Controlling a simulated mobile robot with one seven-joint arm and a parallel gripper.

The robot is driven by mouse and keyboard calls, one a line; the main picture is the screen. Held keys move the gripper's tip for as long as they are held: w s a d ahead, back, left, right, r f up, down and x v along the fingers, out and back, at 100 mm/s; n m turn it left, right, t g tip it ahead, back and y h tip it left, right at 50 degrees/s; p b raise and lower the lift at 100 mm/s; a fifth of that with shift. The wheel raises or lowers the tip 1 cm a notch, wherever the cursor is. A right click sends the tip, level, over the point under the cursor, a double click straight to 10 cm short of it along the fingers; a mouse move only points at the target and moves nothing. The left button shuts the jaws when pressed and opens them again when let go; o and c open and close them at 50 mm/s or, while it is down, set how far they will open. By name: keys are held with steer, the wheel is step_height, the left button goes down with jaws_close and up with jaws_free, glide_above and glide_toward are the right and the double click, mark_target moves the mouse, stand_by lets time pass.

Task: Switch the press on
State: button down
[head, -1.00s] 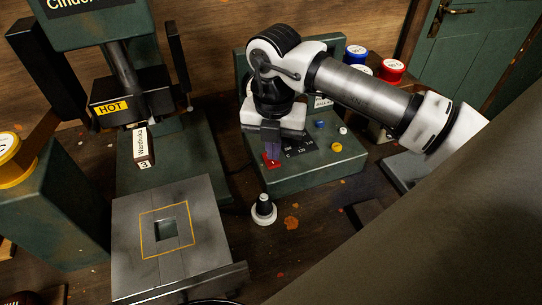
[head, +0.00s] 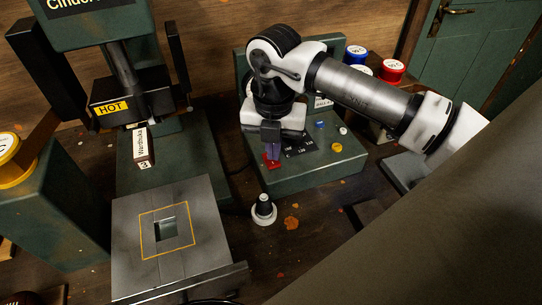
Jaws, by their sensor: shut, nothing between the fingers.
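The press stands at the left, with a dark head labelled HOT (head: 112,106) above a green base. Its grey plate (head: 195,262) in front has a yellow outline around a square opening. The green control box (head: 310,172) stands to the right, with a red switch (head: 271,162) at its front left, a dark dial panel, and blue, white and yellow buttons. My gripper (head: 271,155) points down with its fingers shut and empty, right at the red switch. The fingertips hide part of the switch, so I cannot tell whether they touch it or which way it is set.
A small dark-and-white knob-like piece (head: 264,209) stands on the table in front of the control box. Blue (head: 355,54) and red (head: 391,69) lidded containers stand behind my arm. A yellow spool-like item (head: 8,148) is at far left.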

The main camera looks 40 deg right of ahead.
mark_target(273, 163)
steer(key=shift+f+b, duration=1)
steer(key=shift+b, duration=0.1)
stand_by(0.7)
steer(key=shift+r, duration=0.2)
steer(key=shift+r+p, duration=1.65)
steer(key=shift+r, duration=1.7)
